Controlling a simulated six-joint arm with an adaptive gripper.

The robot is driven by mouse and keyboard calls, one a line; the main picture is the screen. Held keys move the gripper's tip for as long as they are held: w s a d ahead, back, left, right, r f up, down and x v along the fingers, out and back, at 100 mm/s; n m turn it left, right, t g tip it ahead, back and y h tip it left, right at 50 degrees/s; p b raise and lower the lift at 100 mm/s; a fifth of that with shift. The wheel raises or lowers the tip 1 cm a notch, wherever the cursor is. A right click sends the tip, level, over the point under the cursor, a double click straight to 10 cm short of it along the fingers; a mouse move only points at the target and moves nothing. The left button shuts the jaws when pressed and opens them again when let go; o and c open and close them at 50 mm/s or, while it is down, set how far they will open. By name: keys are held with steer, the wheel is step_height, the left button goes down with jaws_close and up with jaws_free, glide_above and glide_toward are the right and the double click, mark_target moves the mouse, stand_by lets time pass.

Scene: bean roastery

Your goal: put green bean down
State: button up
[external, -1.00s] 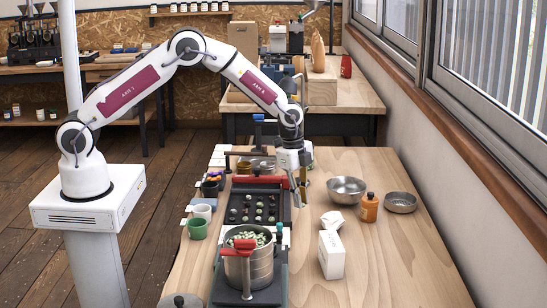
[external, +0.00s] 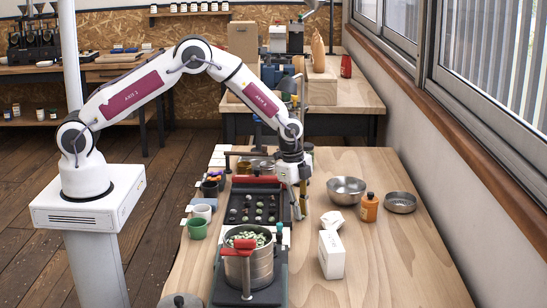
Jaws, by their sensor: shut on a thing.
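My gripper (external: 299,206) points down beside the right edge of the black tray (external: 287,213). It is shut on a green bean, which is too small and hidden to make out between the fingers. The black tray has rows of small cells, several with pale or greenish beans in them. In front of it, a metal pot (external: 250,268) holds many green beans (external: 250,236).
A red-handled press stands at the pot (external: 240,248). Green (external: 197,229) and white cups stand at the left. A steel bowl (external: 346,189), an orange bottle (external: 369,208), a white box (external: 331,255) and a sieve (external: 400,202) stand at the right. The front right table is clear.

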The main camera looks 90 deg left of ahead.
steer(key=shift+f, duration=0.1)
steer(key=o, duration=0.4)
stand_by(0.3)
step_height(320, 180, up, 12)
steer(key=s, duration=0.1)
steer(key=shift+s, duration=0.35)
stand_by(0.4)
steer(key=shift+d, duration=0.1)
stand_by(0.6)
